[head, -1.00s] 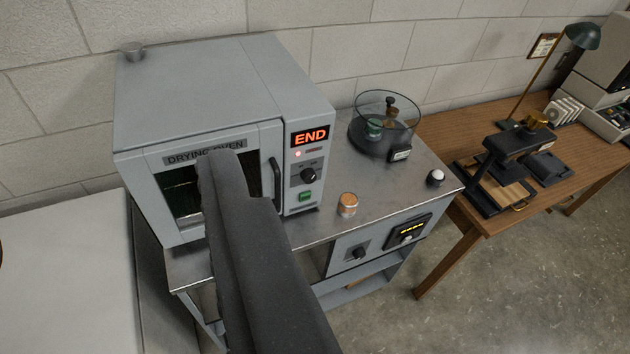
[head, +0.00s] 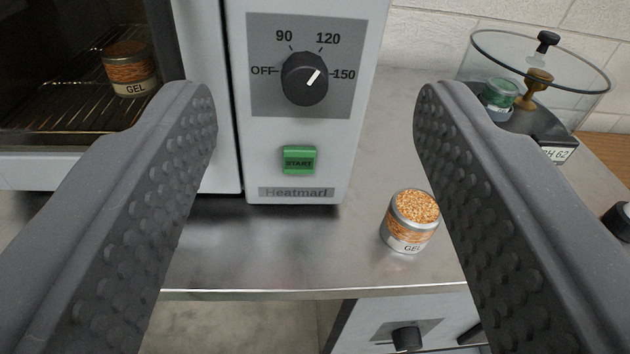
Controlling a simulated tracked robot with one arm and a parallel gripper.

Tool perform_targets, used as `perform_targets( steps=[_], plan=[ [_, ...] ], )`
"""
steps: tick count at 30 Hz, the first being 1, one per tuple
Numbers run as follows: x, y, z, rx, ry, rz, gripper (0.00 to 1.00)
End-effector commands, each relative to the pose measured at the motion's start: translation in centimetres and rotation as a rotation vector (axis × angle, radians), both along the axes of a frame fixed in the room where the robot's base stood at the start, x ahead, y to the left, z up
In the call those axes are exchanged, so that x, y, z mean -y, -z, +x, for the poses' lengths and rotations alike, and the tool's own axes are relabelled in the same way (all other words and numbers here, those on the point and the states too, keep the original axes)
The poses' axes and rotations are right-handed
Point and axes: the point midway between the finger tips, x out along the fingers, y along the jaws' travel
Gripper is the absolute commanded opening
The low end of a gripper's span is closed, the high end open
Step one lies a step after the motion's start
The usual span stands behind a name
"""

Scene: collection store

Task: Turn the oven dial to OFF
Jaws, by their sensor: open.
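The oven dial (head: 305,80) is a black round knob on a grey plate on the oven's front panel. Its white pointer line aims up and right, between 120 and 150, nearer 150. The OFF mark (head: 262,71) is on the dial's left side, with 90 and 120 above. My gripper (head: 315,95) is open and empty. Its two dark, studded fingers stand wide apart, one on each side of the panel, with the dial between them in the picture. Neither finger appears to touch the dial.
A green START button (head: 299,160) is below the dial. A jar of orange gel beads (head: 410,221) stands on the metal bench (head: 270,255), near the right finger. Another gel jar (head: 130,68) sits inside the oven at left. A glass desiccator (head: 540,75) is at back right.

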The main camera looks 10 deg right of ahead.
Motion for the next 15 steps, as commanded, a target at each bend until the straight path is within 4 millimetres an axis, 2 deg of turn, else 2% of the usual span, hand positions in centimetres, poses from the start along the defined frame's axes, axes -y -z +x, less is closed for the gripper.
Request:
perform_targets(
  steps=[1, 3, 6, 11, 15],
  plan=[
    [0.6, 2.1, -0.2, 0.006, -0.012, 0.021, 0.51],
    [0.8, 4.0, -0.5, 0.019, -0.033, 0.046, 0.51],
    [0.9, 5.5, -0.8, 0.034, -0.054, 0.07, 0.51],
    [0.8, 6.2, -0.7, 0.046, -0.069, 0.085, 0.51],
    [0.7, 6.3, 0.7, 0.045, -0.07, 0.085, 0.51]
  ],
)
